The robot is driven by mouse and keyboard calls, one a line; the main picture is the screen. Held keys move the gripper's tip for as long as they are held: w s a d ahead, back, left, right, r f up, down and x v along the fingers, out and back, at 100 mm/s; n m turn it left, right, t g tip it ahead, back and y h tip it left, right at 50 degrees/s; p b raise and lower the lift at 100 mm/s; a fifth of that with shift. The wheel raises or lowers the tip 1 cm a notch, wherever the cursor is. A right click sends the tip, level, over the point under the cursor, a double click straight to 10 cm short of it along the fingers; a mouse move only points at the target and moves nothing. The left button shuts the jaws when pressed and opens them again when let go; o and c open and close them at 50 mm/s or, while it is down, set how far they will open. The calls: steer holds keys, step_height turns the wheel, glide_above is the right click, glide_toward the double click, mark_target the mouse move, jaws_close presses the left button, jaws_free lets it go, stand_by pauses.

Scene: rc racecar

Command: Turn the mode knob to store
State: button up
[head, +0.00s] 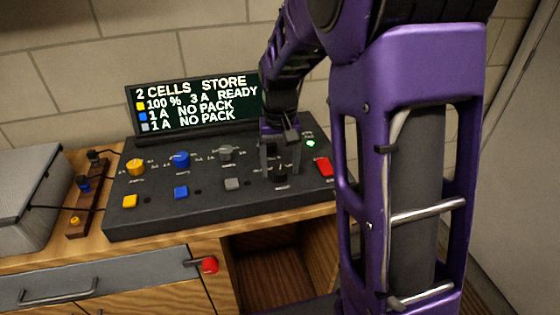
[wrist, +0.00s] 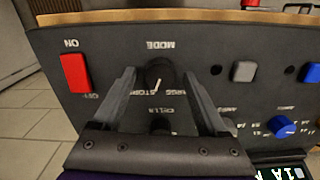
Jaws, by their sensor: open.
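The black mode knob (wrist: 158,71) sits on the dark charger panel (head: 160,222), under the upside-down MODE label in the wrist view. Its white pointer mark aims down in that picture, slightly left. My gripper (wrist: 159,78) is open, with one finger on each side of the knob; I cannot tell whether they touch it. The head view shows my gripper (head: 282,168) over the right part of the panel, partly hiding the knob (head: 281,174). A second dark knob (wrist: 160,125), labelled CELLS, is partly hidden by my gripper. The screen (head: 195,104) reads "2 CELLS STORE".
A red ON/OFF switch (head: 325,167) lies close right of my gripper in the head view. Yellow (head: 136,167), blue (head: 181,159) and grey (head: 226,153) knobs stand to the left, with square buttons below. A grey box (head: 30,190) is at far left.

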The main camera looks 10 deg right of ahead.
mark_target(280, 170)
step_height(280, 170, up, 18)
steer(key=p, duration=0.2)
steer(key=shift+f+p, duration=0.25)
steer(key=shift+p, duration=0.05)
